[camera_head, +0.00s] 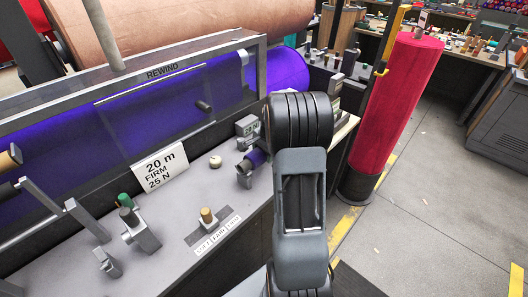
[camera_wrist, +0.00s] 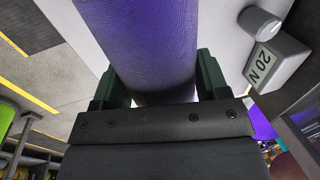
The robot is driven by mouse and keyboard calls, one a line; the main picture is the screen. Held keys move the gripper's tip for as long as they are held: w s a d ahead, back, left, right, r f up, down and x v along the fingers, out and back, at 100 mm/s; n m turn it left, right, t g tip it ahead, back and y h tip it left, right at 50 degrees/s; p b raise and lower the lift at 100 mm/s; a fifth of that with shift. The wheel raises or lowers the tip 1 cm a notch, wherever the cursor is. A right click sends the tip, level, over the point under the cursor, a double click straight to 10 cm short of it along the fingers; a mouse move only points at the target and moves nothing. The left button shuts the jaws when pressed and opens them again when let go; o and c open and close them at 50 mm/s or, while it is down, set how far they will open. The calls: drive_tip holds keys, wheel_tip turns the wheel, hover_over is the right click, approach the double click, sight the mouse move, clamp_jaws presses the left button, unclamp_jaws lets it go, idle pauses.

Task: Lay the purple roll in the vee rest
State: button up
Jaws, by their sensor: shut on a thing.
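The purple roll (camera_wrist: 140,45) fills the upper middle of the wrist view. My gripper (camera_wrist: 156,88) is shut on it, with one dark green finger at each side. The roll's far end is out of the wrist view.
A gauge (camera_head: 247,126) stands behind the roll; the wrist view shows it reading 20 N (camera_wrist: 265,68). A tall red roll (camera_head: 395,115) stands at right.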

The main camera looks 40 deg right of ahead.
drive_tip(key=shift+f, duration=0.25)
idle(0.3)
drive_tip(key=o, duration=1.3)
drive_tip(key=b+v, duration=0.1)
drive_tip(key=v, duration=1.2)
drive_tip(key=shift+r, duration=0.4)
